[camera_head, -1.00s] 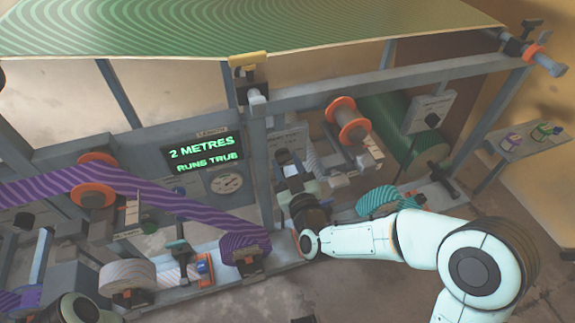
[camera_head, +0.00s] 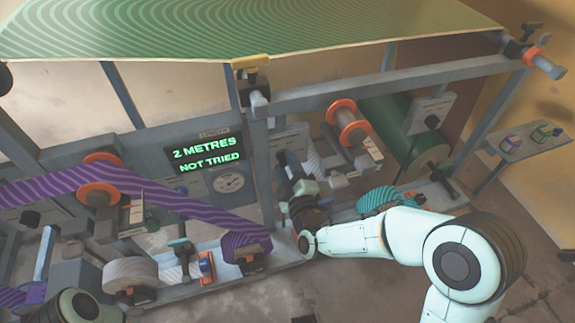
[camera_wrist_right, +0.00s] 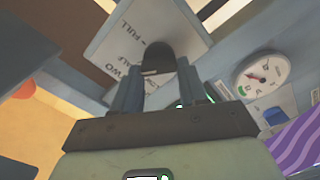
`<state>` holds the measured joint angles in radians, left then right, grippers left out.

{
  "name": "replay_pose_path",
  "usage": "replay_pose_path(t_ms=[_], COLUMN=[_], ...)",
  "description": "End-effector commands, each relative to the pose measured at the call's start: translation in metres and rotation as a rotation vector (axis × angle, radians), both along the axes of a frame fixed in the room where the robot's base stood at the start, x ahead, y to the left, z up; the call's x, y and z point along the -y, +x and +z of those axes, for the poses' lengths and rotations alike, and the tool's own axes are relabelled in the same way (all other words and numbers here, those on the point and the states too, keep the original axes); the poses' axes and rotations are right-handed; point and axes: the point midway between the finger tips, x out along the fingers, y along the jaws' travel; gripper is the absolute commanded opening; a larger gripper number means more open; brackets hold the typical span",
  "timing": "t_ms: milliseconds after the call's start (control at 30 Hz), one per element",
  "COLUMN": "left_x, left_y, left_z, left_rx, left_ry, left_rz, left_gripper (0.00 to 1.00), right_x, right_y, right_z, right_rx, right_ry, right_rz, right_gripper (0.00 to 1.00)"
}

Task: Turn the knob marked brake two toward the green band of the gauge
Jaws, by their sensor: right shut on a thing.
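The dark knob (camera_wrist_right: 157,60) stands on a pale plate (camera_wrist_right: 113,40) lettered FULL, HALF and TWO in the right wrist view. My right gripper (camera_wrist_right: 160,82) is shut on the knob, one finger on each side of it. In the head view my right gripper (camera_head: 289,163) reaches up to the frame beside the middle post and hides most of the knob. The round white gauge (camera_wrist_right: 262,74) has a green band at its lower left and a reddish needle; its exact reading is unclear. The gauge also shows small in the head view (camera_head: 229,181).
A display (camera_head: 207,155) reads 2 METRES, NOT TRIED. Purple striped web (camera_head: 150,192) runs over rollers at left. A teal roll (camera_head: 377,200) lies close beside my right forearm. An orange-flanged spool (camera_head: 348,118) hangs right of the post. A small shelf (camera_head: 510,146) stands at far right.

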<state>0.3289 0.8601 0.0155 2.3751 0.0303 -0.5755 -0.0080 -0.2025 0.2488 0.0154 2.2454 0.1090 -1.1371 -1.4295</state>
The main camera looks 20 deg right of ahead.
Motion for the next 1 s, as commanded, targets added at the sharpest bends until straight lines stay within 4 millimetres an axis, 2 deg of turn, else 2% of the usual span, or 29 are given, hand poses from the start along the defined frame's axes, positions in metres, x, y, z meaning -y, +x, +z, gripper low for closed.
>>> replay_pose_path(t_ms=[667, 700, 733, 767, 1000], left_x=[0.0007, 0.0007, 0.0008, 0.0008, 0.0007], left_y=[0.0038, 0.0038, 0.0037, 0.0037, 0.0036], left_z=[0.0034, 0.0034, 0.0034, 0.0034, 0.0033], left_rx=[0.012, 0.012, 0.012, 0.012, 0.012], left_ry=[0.001, 0.001, 0.001, 0.001, 0.001], left_rz=[-0.001, -0.001, -0.001, -0.001, -0.001], left_gripper=[0.43, 0.43, 0.43, 0.43, 0.43], right_x=[0.0005, 0.0005, 0.0005, 0.0005, 0.0002], right_y=[0.001, 0.001, 0.0009, 0.0009, 0.0004], right_z=[0.0016, 0.0016, 0.0015, 0.0013, 0.0005], right_rx=[0.008, 0.008, 0.007, 0.007, 0.004], right_ry=[-0.056, -0.056, -0.055, -0.055, -0.055], right_rz=[-0.002, -0.002, -0.001, -0.002, 0.0], right_gripper=[0.12, 0.56, 0.65, 0.68, 0.68])
